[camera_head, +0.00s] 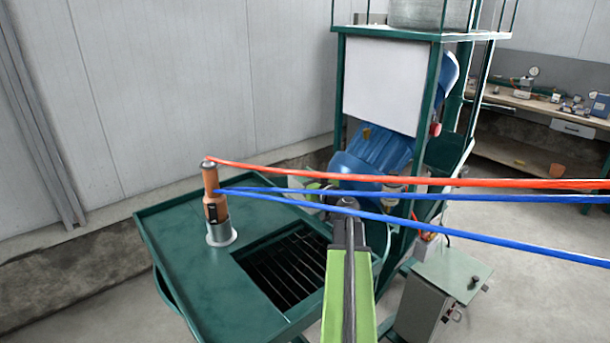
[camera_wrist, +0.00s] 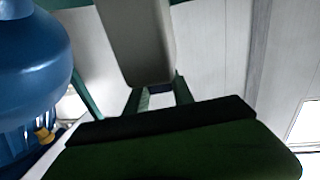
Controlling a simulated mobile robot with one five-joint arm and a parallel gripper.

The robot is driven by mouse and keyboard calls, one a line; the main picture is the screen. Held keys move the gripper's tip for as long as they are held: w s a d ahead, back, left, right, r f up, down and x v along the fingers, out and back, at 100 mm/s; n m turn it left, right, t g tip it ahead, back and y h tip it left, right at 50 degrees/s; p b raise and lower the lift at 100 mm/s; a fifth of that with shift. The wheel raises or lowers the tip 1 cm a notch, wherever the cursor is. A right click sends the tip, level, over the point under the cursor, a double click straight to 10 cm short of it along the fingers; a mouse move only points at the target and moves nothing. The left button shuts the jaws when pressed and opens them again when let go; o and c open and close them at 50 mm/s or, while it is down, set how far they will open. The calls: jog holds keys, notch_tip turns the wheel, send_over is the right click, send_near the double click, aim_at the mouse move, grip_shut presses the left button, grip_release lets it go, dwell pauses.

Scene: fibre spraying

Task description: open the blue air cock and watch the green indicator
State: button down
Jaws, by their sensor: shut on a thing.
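My green arm (camera_head: 348,290) reaches up from the bottom of the head view. Its far end is partly covered by hoses, and the jaws there are not clear. In the wrist view my gripper (camera_wrist: 146,95) shows close up, with a grey part above and a dark green part below. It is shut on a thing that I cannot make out. I cannot pick out the blue air cock or a green indicator. A brown spray tool (camera_head: 213,195) stands upright in a metal holder (camera_head: 221,232) on the green table (camera_head: 180,255).
A red hose (camera_head: 450,182) and blue hoses (camera_head: 480,241) cross in front of the green machine frame (camera_head: 430,90). A blue vessel (camera_head: 372,155) sits inside it, and a blue body fills the wrist view's left (camera_wrist: 30,75). A grey-green box (camera_head: 450,280) stands at lower right.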

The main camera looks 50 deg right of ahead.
jog(key=m+g+h, duration=0.1)
jog(key=m+h, duration=0.1)
jog(key=h, duration=0.1)
jog(key=m+g+h, duration=0.2)
jog(key=h, duration=0.1)
jog(key=shift+a, duration=0.15)
jog(key=m+g+h, duration=0.5)
jog(key=shift+w, duration=0.2)
jog(key=m+g+h, duration=0.1)
jog(key=m+g, duration=0.1)
jog(key=g, duration=0.2)
jog(key=m+g+h, duration=0.1)
jog(key=m+g, duration=0.2)
jog(key=shift+g, duration=0.4)
jog(key=shift+s+m+g, duration=0.1)
jog(key=shift+m+g, duration=0.9)
jog(key=shift+g, duration=0.6)
jog(key=shift+s+g, duration=0.1)
jog(key=shift+g, duration=0.2)
jog(key=c, duration=1.1)
grip_release()
